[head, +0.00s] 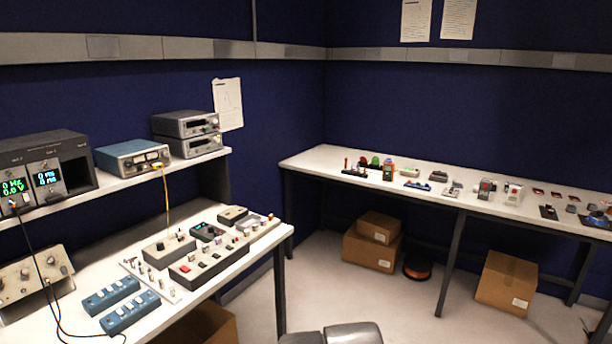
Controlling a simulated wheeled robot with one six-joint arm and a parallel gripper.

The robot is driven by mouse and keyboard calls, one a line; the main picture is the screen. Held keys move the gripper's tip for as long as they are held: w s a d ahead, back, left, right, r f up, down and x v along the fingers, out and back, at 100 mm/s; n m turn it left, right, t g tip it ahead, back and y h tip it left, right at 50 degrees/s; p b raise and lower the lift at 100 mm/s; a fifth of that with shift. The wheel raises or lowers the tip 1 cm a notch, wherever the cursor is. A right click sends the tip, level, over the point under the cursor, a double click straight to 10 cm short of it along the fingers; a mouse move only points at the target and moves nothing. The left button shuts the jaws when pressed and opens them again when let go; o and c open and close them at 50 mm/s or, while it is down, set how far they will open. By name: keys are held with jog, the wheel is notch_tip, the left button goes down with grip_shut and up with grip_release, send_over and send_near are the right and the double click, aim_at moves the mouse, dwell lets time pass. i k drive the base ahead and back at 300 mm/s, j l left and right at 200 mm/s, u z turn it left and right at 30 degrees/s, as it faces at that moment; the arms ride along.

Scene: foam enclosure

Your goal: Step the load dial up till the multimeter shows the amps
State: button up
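No load dial can be made out for certain; the knobs on the left bench are too small to read. A small dark box with a green display (207,231) sits among the bench boxes, and I cannot tell whether it is the multimeter. On the shelf at far left, a grey rack instrument (40,143) has two lit displays. The left display (14,186) seems to read 0 Hz and 0.0 V; the right display (47,178) shows two zero lines with blurred units. My gripper is not in view; only grey parts, probably of my arm, show at the bottom edge.
The left bench (85,279) holds a long dark box with buttons (208,261), two blue switch boxes (131,312) and a beige knobbed box (36,272). A blue instrument (132,157) with a yellow cable stands on the shelf. Cardboard boxes (370,248) lie under the right bench (316,160).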

aim_at(159, 246)
jog(key=i+j, duration=0.25)
jog(key=i, duration=0.15)
jog(key=i+j+u, duration=0.15)
jog(key=i+j, duration=0.35)
jog(key=i, duration=0.25)
jog(key=i+j+u, duration=0.1)
jog(key=i, duration=0.3)
jog(key=j, duration=0.1)
